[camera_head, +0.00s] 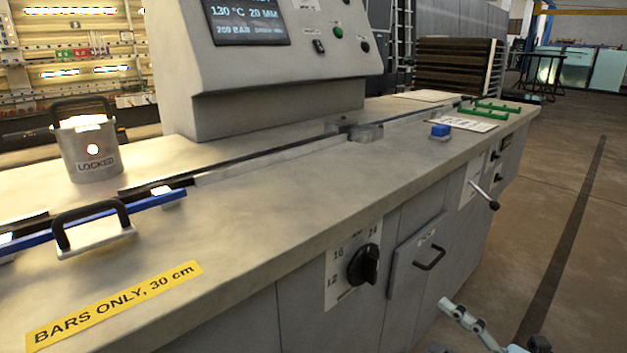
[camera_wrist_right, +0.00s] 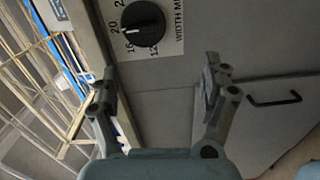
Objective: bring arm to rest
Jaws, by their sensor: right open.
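My right gripper (camera_wrist_right: 158,82) is open and empty in the right wrist view, its two fingers spread apart. It faces the grey front of the machine, near the black width knob (camera_wrist_right: 143,22) and a door with a black handle (camera_wrist_right: 275,98). How far the fingertips are from the front, I cannot tell. In the head view, a pale jointed part of my right arm (camera_head: 470,324) shows at the bottom right, off the front of the machine. My left gripper is not in view.
A lever (camera_head: 485,195) sticks out in front.

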